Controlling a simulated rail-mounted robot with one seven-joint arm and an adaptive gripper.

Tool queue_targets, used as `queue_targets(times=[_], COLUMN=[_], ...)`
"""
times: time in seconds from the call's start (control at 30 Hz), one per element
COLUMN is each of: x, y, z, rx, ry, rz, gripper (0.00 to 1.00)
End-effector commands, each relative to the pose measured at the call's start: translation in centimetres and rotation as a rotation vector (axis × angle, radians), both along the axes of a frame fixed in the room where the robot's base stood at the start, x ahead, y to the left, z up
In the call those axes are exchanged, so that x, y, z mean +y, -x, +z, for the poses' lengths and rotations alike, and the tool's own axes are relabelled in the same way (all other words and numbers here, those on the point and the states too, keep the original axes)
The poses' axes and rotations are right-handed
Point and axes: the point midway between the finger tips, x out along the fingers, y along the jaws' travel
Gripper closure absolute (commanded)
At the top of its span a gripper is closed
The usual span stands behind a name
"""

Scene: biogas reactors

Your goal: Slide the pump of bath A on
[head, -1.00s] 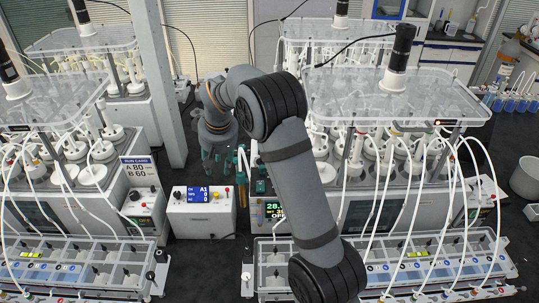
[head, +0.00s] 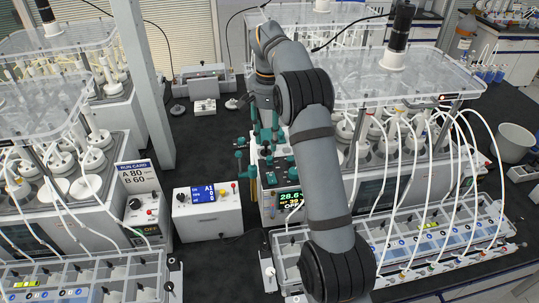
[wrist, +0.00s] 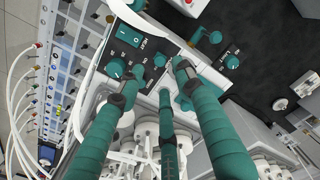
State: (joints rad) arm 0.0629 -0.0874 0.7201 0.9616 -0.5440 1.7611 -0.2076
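In the head view a bath controller (head: 268,207) stands at the left end of the right-hand reactor bath, its display (head: 290,198) reading about 28.6 and OFF. My gripper (head: 264,130), with teal-wrapped fingers, is over its top panel. In the wrist view my gripper (wrist: 157,80) has its fingers apart, with nothing held between them. Below the fingertips is the panel with a HEAT rocker switch (wrist: 130,35), a teal knob (wrist: 116,68) and more teal controls (wrist: 160,60) partly hidden by the fingers. I cannot make out which control is the pump's, or whether the fingertips touch the panel.
A white box with an A1 display (head: 208,208) stands left of the controller. A run card reading A 80, B 60 (head: 136,182) stands on the left unit. White tubes (head: 470,165) arch over the sample trough (head: 440,240). The dark bench behind is mostly clear.

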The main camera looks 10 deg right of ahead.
Motion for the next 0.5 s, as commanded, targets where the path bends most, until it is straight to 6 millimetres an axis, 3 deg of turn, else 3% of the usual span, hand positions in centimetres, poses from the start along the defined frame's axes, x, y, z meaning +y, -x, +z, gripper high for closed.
queue_targets(times=[0.03, 0.2, 0.5], x=[-0.1, -0.2, -0.1], y=[0.1, 0.1, -0.1], z=[-1.3, -4.0, -6.2], rx=[0.003, 0.001, -0.002], ry=[0.001, 0.001, 0.0], rz=[-0.001, -0.001, -0.001], gripper=[0.65, 0.65, 0.65])
